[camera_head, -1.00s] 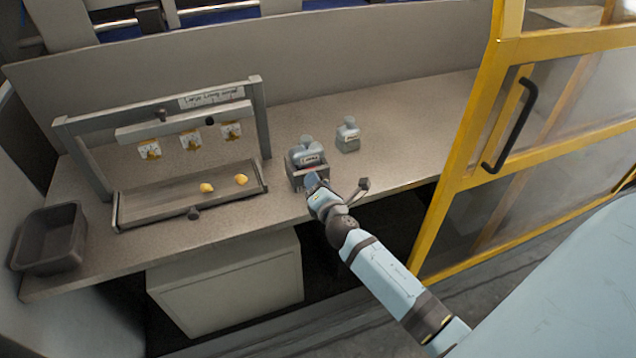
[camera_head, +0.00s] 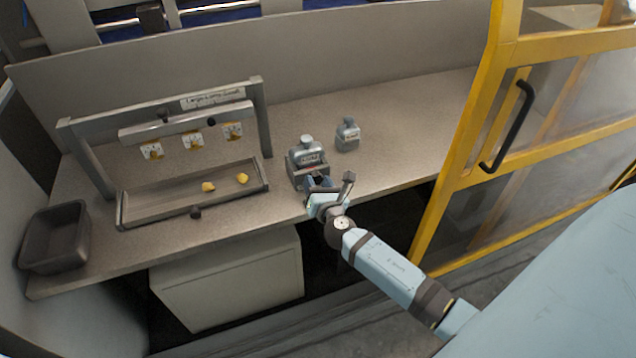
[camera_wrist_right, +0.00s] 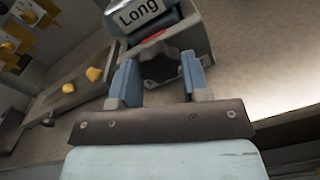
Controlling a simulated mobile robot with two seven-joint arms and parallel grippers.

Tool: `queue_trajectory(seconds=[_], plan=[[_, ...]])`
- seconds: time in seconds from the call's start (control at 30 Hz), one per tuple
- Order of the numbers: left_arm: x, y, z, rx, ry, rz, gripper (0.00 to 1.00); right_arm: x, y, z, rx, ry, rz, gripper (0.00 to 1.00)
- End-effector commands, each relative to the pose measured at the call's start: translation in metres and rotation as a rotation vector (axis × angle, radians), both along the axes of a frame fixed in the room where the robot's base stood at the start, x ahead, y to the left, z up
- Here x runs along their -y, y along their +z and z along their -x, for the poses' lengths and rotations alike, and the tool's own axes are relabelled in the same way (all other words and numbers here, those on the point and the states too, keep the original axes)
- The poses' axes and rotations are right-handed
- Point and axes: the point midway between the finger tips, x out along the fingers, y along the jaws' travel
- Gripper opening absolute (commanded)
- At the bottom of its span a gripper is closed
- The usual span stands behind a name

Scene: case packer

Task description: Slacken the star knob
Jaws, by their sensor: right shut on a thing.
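The star knob (camera_wrist_right: 160,70) is a dark lobed knob on the front of a small grey holder (camera_head: 296,177). In the right wrist view it sits between the two blue fingers of my right gripper (camera_wrist_right: 158,80), which is shut on it. In the head view my right gripper (camera_head: 318,186) is at the holder's front and hides the knob. My left gripper is not in view.
A second grey-blue block (camera_head: 347,135) stands behind right on the bench. To the left are a frame (camera_head: 88,165) with hanging tags, a long tray (camera_head: 150,215) with two yellow pieces, and a dark bin (camera_head: 52,240). A yellow-framed door (camera_head: 462,165) stands at right.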

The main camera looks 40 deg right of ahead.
Motion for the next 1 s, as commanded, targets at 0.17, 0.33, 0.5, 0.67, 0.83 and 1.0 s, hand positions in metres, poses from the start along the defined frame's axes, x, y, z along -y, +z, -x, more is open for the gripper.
queue_trajectory(seconds=[0.17, 0.33, 0.5, 0.67, 0.83, 1.0], plan=[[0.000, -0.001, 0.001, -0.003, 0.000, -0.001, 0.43, 0.002, 0.005, -0.002, 0.007, -0.002, 0.007, 0.19], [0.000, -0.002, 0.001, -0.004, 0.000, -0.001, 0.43, 0.002, 0.005, -0.002, 0.007, -0.003, 0.006, 0.19], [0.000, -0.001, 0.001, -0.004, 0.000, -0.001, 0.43, 0.001, 0.004, -0.002, 0.005, -0.002, 0.005, 0.69], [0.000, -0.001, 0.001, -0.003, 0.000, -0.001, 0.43, 0.001, 0.002, -0.001, 0.003, -0.001, 0.004, 0.69], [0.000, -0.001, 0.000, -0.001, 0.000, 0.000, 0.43, 0.000, 0.001, 0.002, 0.001, -0.001, 0.003, 0.69], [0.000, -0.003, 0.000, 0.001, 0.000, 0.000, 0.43, -0.006, 0.000, 0.024, -0.001, 0.000, 0.003, 0.69]])
